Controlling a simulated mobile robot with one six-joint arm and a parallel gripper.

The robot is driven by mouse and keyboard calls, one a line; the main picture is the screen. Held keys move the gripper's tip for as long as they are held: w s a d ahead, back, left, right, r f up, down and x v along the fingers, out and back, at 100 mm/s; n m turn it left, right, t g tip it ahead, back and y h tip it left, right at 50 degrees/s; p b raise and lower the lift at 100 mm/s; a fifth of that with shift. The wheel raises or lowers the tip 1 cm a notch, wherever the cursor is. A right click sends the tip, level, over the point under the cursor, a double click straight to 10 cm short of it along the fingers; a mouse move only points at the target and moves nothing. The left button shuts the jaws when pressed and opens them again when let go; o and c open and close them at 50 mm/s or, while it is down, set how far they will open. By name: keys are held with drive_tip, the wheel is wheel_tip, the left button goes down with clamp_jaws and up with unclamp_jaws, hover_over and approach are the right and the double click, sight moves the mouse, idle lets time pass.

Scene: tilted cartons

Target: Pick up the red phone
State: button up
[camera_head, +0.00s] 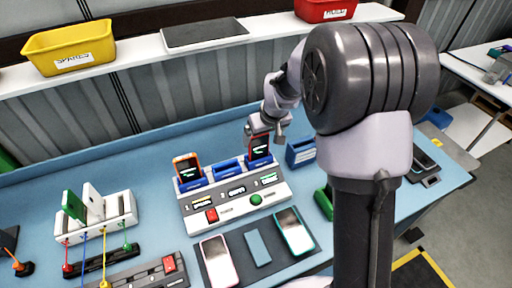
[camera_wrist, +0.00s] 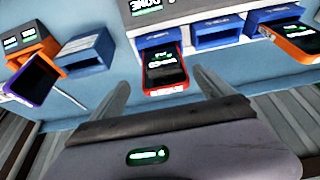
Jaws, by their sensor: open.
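The red phone (camera_head: 260,148) stands tilted in the right slot of a grey-and-white charging station (camera_head: 236,212), its dark screen lit with small text. The wrist view shows the red phone (camera_wrist: 165,70) too, between my two fingers in the picture. My gripper (camera_head: 268,128) is at the upper end of the red phone in the head view, its fingers hard to make out there. In the wrist view my gripper (camera_wrist: 162,84) is open, one finger to each side of the phone. I cannot tell whether either finger touches it.
An orange phone (camera_head: 187,167) stands in the station's left slot; the blue middle slot (camera_head: 227,168) is empty. A blue holder (camera_head: 301,152) stands just right of the station. A dark mat (camera_head: 236,247) with several devices lies in front. A white rack (camera_head: 122,226) stands left.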

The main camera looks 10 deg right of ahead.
sight(257, 146)
drive_tip(key=x, duration=0.5)
drive_tip(key=b+x, duration=0.1)
drive_tip(key=x, duration=0.1)
drive_tip(key=shift+a+f, duration=0.2)
drive_tip(key=shift+a, duration=0.15)
drive_tip(key=shift+s+r, duration=0.15)
drive_tip(key=c, duration=1.6)
wheel_tip(257, 146, up, 10)
drive_tip(key=shift+p, duration=1.1)
